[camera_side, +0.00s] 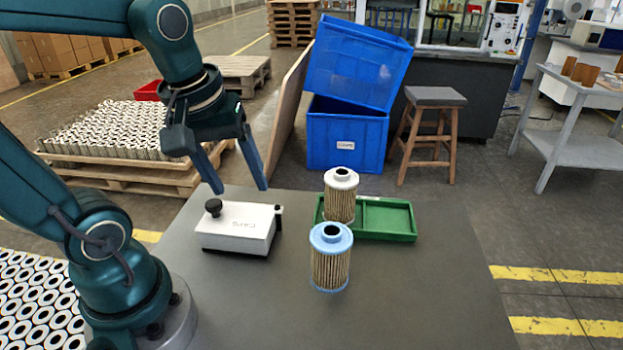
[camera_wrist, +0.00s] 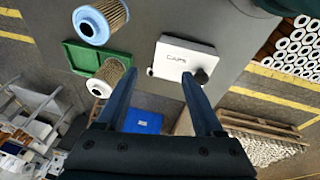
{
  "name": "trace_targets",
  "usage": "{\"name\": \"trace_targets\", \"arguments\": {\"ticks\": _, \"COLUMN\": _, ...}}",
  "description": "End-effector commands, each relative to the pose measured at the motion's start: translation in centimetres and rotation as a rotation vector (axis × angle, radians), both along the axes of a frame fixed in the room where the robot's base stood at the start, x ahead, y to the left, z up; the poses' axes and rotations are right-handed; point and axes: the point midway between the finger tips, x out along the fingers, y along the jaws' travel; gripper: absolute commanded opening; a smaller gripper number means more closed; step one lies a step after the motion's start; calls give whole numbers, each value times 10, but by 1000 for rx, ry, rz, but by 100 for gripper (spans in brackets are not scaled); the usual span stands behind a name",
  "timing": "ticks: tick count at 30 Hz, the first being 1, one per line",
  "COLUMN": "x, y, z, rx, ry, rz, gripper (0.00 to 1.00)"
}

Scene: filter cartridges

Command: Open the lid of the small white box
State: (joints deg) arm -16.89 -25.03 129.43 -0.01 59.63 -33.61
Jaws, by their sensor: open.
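The small white box (camera_side: 238,229) stands on the grey table with its lid shut. A round black knob (camera_side: 213,207) sits at the left end of its top, and a small dark part shows at its right end. My gripper (camera_side: 242,190) is open and empty, its fingers pointing down above the box and apart from it. In the wrist view the box (camera_wrist: 184,58) lies beyond the fingertips (camera_wrist: 158,80), with the knob (camera_wrist: 201,76) near the right finger.
A blue-capped filter cartridge (camera_side: 330,268) stands on the table right of the box. A white-capped cartridge (camera_side: 341,205) stands in the left part of a green tray (camera_side: 388,221). The front of the grey table (camera_side: 400,300) is clear. Blue crates (camera_side: 347,140) stand behind the table.

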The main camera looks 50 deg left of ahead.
Motion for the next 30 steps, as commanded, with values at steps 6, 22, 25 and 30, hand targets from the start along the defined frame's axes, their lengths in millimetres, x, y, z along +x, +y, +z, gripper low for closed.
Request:
{"name": "trace_targets", "arguments": {"ticks": 6, "x": 2, "y": 65, "z": -20, "rx": -115, "ry": 156, "rz": 506, "gripper": 69}}
{"name": "trace_targets", "arguments": {"ticks": 22, "x": -13, "y": 97, "z": -63, "rx": -174, "ry": 236, "rz": 688, "gripper": 69}}
{"name": "trace_targets", "arguments": {"ticks": 25, "x": -13, "y": 97, "z": -75, "rx": -173, "ry": 234, "rz": 687, "gripper": 69}}
{"name": "trace_targets", "arguments": {"ticks": 30, "x": -12, "y": 98, "z": -86, "rx": -171, "ry": 230, "rz": 686, "gripper": 69}}
